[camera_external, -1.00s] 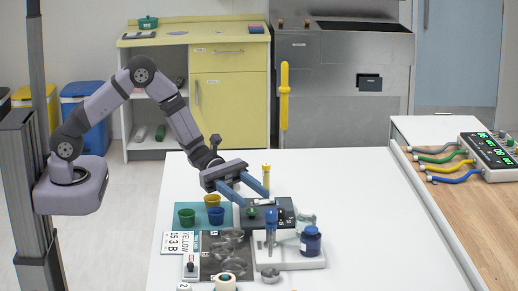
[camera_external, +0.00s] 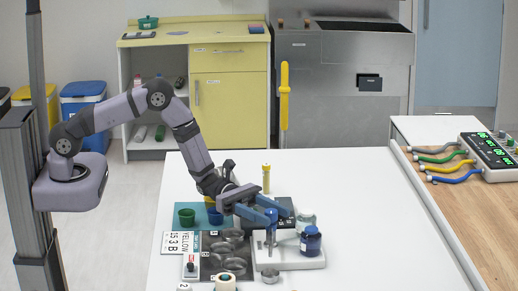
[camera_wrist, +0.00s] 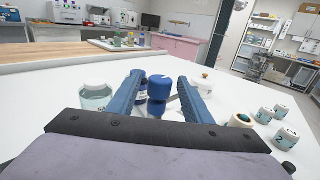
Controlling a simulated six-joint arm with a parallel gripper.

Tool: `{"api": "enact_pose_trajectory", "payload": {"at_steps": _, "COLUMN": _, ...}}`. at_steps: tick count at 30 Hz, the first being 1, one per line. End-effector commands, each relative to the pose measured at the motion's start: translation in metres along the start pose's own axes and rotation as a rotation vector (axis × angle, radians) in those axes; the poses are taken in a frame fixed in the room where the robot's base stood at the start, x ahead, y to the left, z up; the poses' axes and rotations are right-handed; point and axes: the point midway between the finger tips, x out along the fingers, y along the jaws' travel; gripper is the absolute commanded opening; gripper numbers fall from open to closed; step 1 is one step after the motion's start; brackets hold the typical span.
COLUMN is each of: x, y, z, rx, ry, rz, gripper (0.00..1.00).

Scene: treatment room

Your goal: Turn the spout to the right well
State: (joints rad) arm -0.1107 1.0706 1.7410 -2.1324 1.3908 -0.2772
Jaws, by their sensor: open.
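In the wrist view the blue knob (camera_wrist: 158,88) is between my two fingers, with gaps that look clear on both sides. A thin grey piece shows beside it, partly behind the right finger; I cannot tell whether this is the spout. My gripper (camera_external: 274,214) is open, its blue fingers around or just above the top of the post. It also shows in the wrist view (camera_wrist: 160,78). The wells cannot be made out.
A dark blue bottle (camera_external: 311,243) and a clear jar (camera_external: 306,221) stand close right of the post. A yellow-capped tube (camera_external: 266,178) stands behind. Green (camera_external: 187,216) and blue cups and clear dishes (camera_external: 230,262) lie left. The table's right side is clear.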

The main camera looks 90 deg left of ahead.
Motion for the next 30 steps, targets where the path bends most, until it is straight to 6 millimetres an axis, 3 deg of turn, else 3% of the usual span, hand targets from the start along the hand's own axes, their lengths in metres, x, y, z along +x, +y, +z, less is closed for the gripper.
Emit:
{"api": "enact_pose_trajectory", "payload": {"at_steps": 9, "x": 0.036, "y": 0.0, "z": 0.001, "rx": 0.0, "ry": 0.001, "rz": -0.001, "gripper": 0.46}}
{"api": "enact_pose_trajectory", "payload": {"at_steps": 21, "x": 0.043, "y": 0.0, "z": 0.0, "rx": -0.001, "ry": 0.0, "rz": 0.001, "gripper": 0.46}}
{"api": "enact_pose_trajectory", "payload": {"at_steps": 23, "x": 0.043, "y": 0.0, "z": 0.0, "rx": -0.001, "ry": 0.0, "rz": 0.001, "gripper": 0.34}}
{"api": "enact_pose_trajectory", "payload": {"at_steps": 27, "x": 0.042, "y": 0.0, "z": 0.0, "rx": -0.001, "ry": 0.0, "rz": 0.001, "gripper": 0.0}}
{"api": "enact_pose_trajectory", "payload": {"at_steps": 30, "x": 0.042, "y": 0.0, "z": 0.0, "rx": -0.001, "ry": 0.0, "rz": 0.0, "gripper": 0.0}}
